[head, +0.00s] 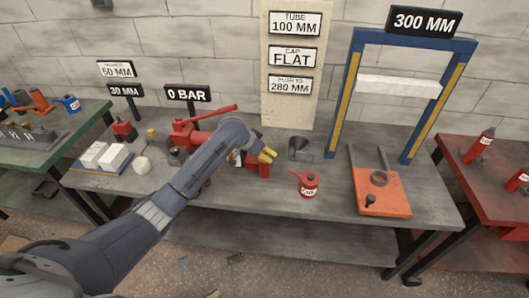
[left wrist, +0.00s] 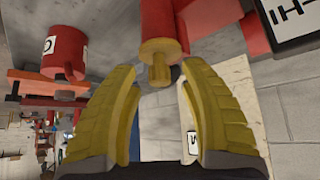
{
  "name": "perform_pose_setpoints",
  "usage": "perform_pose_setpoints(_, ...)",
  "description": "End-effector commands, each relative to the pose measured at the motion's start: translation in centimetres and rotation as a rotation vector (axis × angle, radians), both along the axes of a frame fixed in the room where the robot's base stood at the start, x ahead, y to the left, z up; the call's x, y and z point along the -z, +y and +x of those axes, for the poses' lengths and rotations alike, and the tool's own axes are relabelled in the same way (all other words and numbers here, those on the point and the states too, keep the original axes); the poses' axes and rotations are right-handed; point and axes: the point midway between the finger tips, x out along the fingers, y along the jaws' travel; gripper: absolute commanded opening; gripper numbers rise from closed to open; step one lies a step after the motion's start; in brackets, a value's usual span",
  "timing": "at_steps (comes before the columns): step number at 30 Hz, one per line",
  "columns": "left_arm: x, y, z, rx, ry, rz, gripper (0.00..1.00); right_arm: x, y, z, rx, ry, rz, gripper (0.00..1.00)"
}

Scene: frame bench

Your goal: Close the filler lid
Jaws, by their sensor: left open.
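My left gripper (head: 266,154) reaches over the middle of the bench, its yellow fingers spread and empty. In the left wrist view its open fingers (left wrist: 160,88) stand either side of a yellow stepped plug (left wrist: 158,62) on the end of a red cylinder (left wrist: 158,20). The red pump (head: 190,135) with a long handle is partly behind my arm. I cannot tell which part is the filler lid.
A blue-and-yellow press frame (head: 350,85) and an orange plate (head: 381,195) are farther right. White blocks (head: 104,156) lie at the left. The bench's front middle is clear.

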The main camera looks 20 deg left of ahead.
Motion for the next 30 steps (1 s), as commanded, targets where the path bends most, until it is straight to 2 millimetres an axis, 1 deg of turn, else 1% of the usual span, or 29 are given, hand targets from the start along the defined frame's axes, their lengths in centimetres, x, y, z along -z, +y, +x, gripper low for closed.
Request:
perform_pose_setpoints(4,-0.3,0.2,-0.2,-0.001,0.000,0.001,0.43,0.0,-0.1,-0.1,0.000,0.002,-0.002,0.44)
perform_pose_setpoints(8,-1.4,0.6,-0.8,0.000,-0.002,0.001,0.43,0.0,-0.1,-0.1,0.000,0.001,0.000,0.44)
perform_pose_setpoints(21,-7.2,2.7,-4.8,0.001,-0.002,0.004,0.43,0.0,0.0,0.0,0.000,0.001,0.000,0.44)
perform_pose_setpoints(25,-8.5,3.1,-5.5,0.000,-0.003,0.001,0.43,0.0,0.0,0.0,0.000,0.001,0.000,0.44)
perform_pose_setpoints(30,-9.3,3.4,-6.2,0.000,-0.001,0.002,0.43,0.0,0.0,0.0,0.000,0.000,0.000,0.44)
